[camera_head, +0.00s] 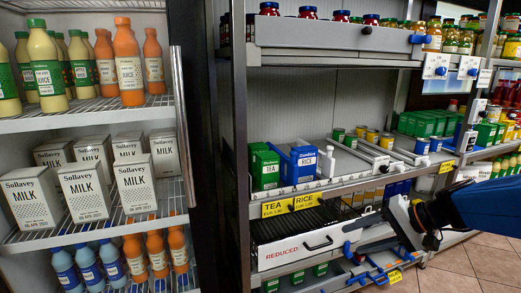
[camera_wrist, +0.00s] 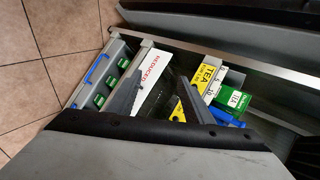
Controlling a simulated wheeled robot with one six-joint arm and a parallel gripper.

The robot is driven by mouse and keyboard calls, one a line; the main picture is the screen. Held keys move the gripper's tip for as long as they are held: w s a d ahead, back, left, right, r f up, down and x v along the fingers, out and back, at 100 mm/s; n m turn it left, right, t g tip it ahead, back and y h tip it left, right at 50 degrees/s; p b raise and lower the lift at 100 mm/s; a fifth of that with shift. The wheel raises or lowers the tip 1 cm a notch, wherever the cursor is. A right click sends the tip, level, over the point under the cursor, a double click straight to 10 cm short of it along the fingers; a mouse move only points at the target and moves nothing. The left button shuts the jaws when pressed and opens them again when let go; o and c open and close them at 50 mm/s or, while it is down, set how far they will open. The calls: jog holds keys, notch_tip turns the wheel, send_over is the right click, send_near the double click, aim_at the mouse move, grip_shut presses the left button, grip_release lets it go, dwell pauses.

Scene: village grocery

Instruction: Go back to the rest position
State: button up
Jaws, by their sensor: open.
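My gripper (camera_head: 352,238) is at the lower right of the head view, in front of the lower shelves, on my blue arm that comes in from the right. In the wrist view my gripper (camera_wrist: 161,78) shows two grey fingers spread apart with nothing between them. Below and beyond the fingers are the drawer front with the REDUCED label (camera_wrist: 147,70) and the yellow TEA tag (camera_wrist: 210,74). How far the fingers are from the shelf front I cannot tell.
Green TEA boxes (camera_head: 265,170) and a blue RICE box (camera_head: 303,165) stand on the shelf above. An open fridge with milk cartons (camera_head: 83,192) and juice bottles (camera_head: 130,65) is left. Tiled floor (camera_head: 470,265) is clear at right.

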jog(key=s+d+f+n+h, duration=0.2)
jog(key=s+n+h, duration=0.4)
jog(key=s, duration=1.1)
jog(key=shift+s+d+f+h, duration=0.15)
jog(key=shift+s+h, duration=0.15)
jog(key=shift+h, duration=0.9)
